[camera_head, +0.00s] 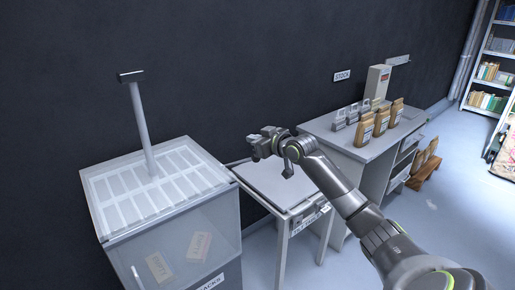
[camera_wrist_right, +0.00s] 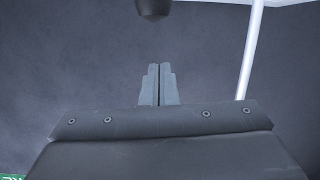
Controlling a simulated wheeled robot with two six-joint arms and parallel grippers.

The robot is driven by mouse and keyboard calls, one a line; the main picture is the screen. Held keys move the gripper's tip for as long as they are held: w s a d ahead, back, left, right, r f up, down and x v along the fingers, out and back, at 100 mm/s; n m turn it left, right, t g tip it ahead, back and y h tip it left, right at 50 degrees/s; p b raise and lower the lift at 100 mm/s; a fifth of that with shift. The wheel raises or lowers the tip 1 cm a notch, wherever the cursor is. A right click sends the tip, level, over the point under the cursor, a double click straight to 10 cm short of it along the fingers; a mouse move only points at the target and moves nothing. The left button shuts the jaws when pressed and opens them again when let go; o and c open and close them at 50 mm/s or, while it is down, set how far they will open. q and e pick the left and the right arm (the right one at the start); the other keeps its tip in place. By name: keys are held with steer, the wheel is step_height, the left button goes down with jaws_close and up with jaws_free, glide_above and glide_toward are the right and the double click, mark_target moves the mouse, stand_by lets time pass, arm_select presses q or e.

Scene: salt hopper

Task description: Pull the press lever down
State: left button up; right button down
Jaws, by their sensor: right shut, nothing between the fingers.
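My right gripper (camera_head: 258,145) is shut and empty, held in the air above the small white table, its fingers pointing left. Its closed fingers (camera_wrist_right: 158,85) show in the right wrist view against the dark wall. No part is clearly recognisable as the press lever. An upright pale post (camera_head: 143,128) with a black crosspiece (camera_head: 131,76) stands on the slatted cabinet, left of my gripper and apart from it. In the right wrist view, a dark rounded end (camera_wrist_right: 153,8) hangs at the top and a thin white bar (camera_wrist_right: 250,50) slants at the right. My left gripper is not in view.
The glass-fronted cabinet (camera_head: 165,240) holds labelled packets. The small white table (camera_head: 272,183) stands beside it. A grey counter (camera_head: 350,140) behind my right arm carries brown bags (camera_head: 382,121) and small metal items. A bookshelf (camera_head: 490,75) is far right.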

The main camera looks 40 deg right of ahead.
steer(key=shift+w+a+f, duration=0.1)
steer(key=shift+w+a, duration=0.05)
steer(key=shift+w, duration=0.55)
steer(key=s+f, duration=0.1)
steer(key=s+f+p, duration=0.1)
steer(key=shift+d+f, duration=0.3)
steer(key=shift+f, duration=0.05)
steer(key=shift+s+d+f+p, duration=0.1)
steer(key=shift+s+f+p, duration=0.2)
steer(key=shift+p, duration=0.05)
steer(key=shift+w+f, duration=0.1)
